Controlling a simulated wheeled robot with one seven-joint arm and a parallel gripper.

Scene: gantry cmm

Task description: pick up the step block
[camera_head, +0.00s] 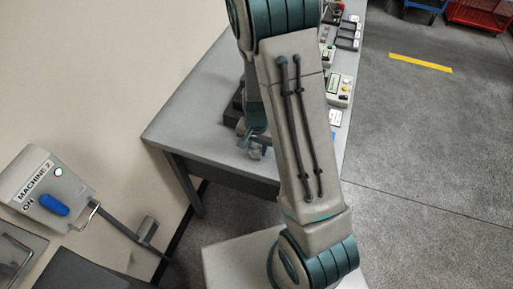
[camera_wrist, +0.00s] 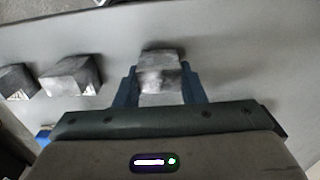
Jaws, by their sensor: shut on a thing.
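The step block (camera_wrist: 160,62) is a grey metal block with a stepped shape, in the upper middle of the wrist view. My gripper (camera_wrist: 160,82) has its blue fingers on both sides of the block and is shut on it. In the head view, my gripper (camera_head: 252,139) is low over the near left part of the grey table (camera_head: 190,110), partly hidden by my arm. A small grey metal piece shows at the fingers there. I cannot tell whether the block touches the table or is just above it.
Two other metal blocks, a nearer one (camera_wrist: 70,76) and a farther one (camera_wrist: 16,80), lie left of my gripper in the wrist view. Several devices (camera_head: 340,90) line the table's right side. A machine panel (camera_head: 45,190) marked "MACHINE 2" stands at the lower left.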

